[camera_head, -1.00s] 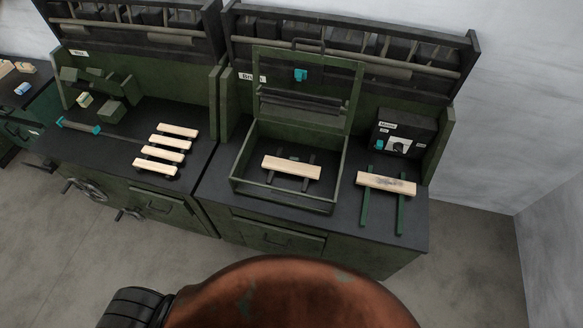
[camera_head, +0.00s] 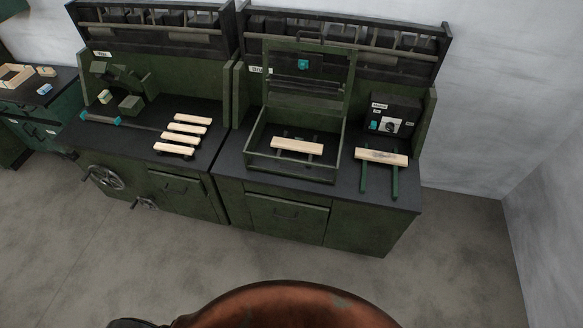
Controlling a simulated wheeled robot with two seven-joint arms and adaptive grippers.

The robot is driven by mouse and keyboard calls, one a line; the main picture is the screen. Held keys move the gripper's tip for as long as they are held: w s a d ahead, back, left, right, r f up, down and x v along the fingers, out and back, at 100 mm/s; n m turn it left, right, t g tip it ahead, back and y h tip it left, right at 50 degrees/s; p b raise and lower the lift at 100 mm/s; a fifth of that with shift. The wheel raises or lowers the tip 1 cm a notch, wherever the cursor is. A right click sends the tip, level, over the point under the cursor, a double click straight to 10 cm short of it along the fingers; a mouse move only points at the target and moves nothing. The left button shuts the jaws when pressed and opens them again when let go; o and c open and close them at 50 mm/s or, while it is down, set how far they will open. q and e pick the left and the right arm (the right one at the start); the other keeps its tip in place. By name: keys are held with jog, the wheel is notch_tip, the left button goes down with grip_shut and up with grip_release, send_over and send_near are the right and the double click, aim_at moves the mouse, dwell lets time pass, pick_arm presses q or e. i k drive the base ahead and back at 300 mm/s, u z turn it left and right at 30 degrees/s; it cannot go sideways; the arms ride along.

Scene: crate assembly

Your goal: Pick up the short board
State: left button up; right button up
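Several light wooden boards lie on the dark benches. One board (camera_head: 297,146) sits inside the open green box frame in the middle. One board (camera_head: 381,157), with a dark mark on it, rests across two green rails at the right. Several boards (camera_head: 187,134) lie in a stepped row on the left bench. I cannot tell for certain which one is the short board. Neither of my grippers is in view.
The box frame (camera_head: 249,160) has a raised lid behind it. A dark machine (camera_head: 392,115) stands at the back right. A handwheel (camera_head: 103,177) juts from the left bench front. Another bench (camera_head: 52,88) with a wooden frame (camera_head: 15,76) stands far left. The floor in front is clear.

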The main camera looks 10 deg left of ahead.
aim_at(299, 146)
jog(key=z, duration=0.35)
jog(key=k, duration=0.2)
jog(key=u, duration=1.05)
jog(key=i, duration=0.75)
jog(key=z, duration=0.45)
jog(key=i, duration=0.6)
jog(key=z, duration=0.7)
